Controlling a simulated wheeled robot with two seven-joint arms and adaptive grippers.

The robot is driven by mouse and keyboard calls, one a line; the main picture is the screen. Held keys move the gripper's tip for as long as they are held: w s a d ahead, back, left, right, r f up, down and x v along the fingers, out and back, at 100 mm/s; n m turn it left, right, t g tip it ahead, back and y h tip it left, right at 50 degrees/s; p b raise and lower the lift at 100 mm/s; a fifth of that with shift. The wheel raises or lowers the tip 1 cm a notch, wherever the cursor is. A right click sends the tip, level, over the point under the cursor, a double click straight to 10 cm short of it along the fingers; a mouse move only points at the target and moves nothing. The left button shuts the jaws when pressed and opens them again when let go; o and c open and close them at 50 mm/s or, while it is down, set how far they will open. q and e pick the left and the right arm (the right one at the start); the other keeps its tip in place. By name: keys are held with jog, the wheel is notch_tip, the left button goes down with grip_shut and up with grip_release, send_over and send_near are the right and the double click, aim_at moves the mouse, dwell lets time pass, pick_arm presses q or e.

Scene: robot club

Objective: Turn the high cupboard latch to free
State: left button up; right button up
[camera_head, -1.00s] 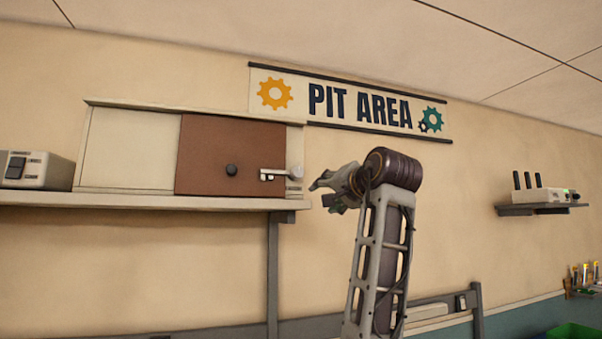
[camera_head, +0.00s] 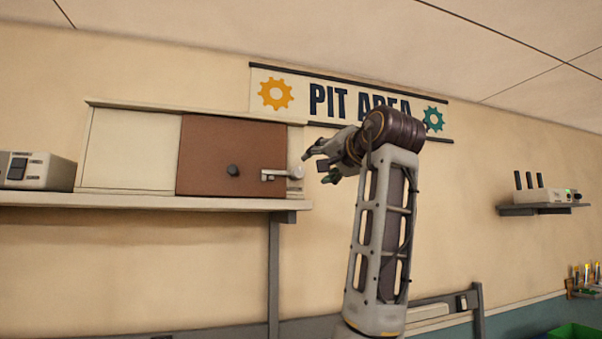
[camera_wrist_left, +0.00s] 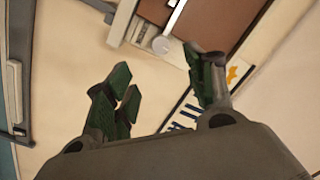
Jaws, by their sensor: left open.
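The high cupboard (camera_head: 130,150) has a brown door (camera_head: 206,150) with a dark round knob (camera_head: 233,170). The latch (camera_head: 277,175) is a pale bar lying roughly level across the door's right edge, with a round knob (camera_head: 296,172) at its right end. In the left wrist view the latch knob (camera_wrist_left: 161,44) shows beyond the fingers, with the brown door (camera_wrist_left: 212,18) above it. My left gripper (camera_head: 314,168) is open and empty, just right of the latch knob and apart from it. Its green-padded fingers (camera_wrist_left: 165,92) are spread in the wrist view. My right gripper is out of view.
The cupboard stands on a wall shelf (camera_head: 150,202) with a grey switch box (camera_head: 35,170) at its left. A PIT AREA sign (camera_head: 345,92) is on the wall behind my arm. A small shelf with a device (camera_head: 545,195) is far right.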

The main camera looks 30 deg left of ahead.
aim_at(301, 172)
pick_arm(q)
jog(key=p+x, duration=0.4)
jog(key=x, duration=0.9)
jog(key=shift+w+a, duration=0.1)
jog(key=shift+a, duration=0.05)
jog(key=shift+f, duration=0.1)
jog(key=c, duration=0.4)
grip_shut()
